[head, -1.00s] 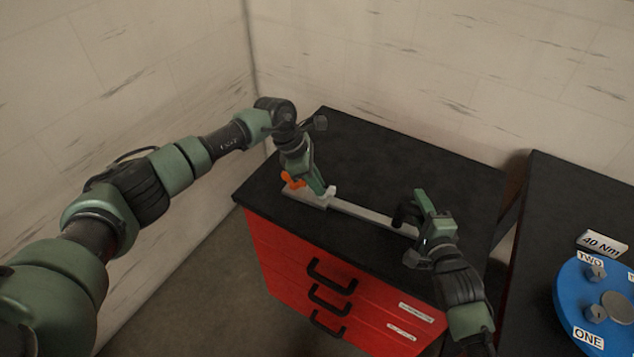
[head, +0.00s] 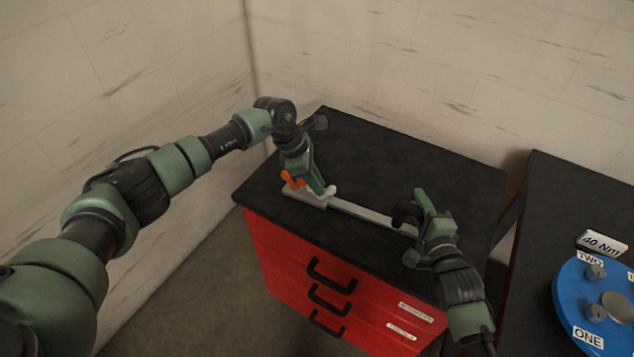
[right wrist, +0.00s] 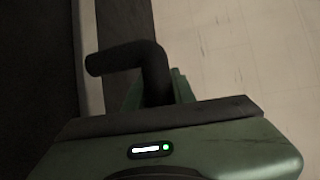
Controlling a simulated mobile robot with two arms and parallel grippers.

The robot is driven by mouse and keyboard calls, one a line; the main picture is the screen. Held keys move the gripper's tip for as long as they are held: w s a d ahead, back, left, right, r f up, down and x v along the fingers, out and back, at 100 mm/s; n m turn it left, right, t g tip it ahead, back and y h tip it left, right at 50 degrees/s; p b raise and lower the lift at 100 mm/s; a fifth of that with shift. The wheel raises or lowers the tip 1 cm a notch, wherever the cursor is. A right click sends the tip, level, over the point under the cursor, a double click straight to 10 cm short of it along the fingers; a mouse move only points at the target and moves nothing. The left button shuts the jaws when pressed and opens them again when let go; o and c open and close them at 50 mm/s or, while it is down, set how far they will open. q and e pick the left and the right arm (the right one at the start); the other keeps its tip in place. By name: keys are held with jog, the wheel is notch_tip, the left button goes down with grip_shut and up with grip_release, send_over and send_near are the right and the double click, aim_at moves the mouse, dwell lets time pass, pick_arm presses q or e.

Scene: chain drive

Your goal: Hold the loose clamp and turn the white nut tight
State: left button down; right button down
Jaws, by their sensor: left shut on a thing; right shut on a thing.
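A long grey bar clamp (head: 365,214) lies on the black top of a red drawer cabinet. An orange piece (head: 291,181) sits at its left end. My left gripper (head: 321,191) points down there, shut at a small white part (head: 331,189), which looks like the white nut and is partly covered by the fingers. My right gripper (head: 416,213) is at the bar's right end, shut at a black bent handle (head: 404,214). In the right wrist view the handle (right wrist: 135,62) stands by the green fingers, beside the grey bar (right wrist: 88,60). The exact grip contact is hidden in both.
The cabinet top (head: 400,160) is clear behind the bar. Its red drawers (head: 300,260) have black handles. At the right, a second dark table carries a blue disc (head: 570,300) with bolts and a "40 Nm" card (head: 598,243). Pale walls (head: 400,50) stand behind.

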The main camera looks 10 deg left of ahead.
pick_arm(q)
jog(key=c, duration=1.4)
grip_release()
jog(key=v, duration=1.2)
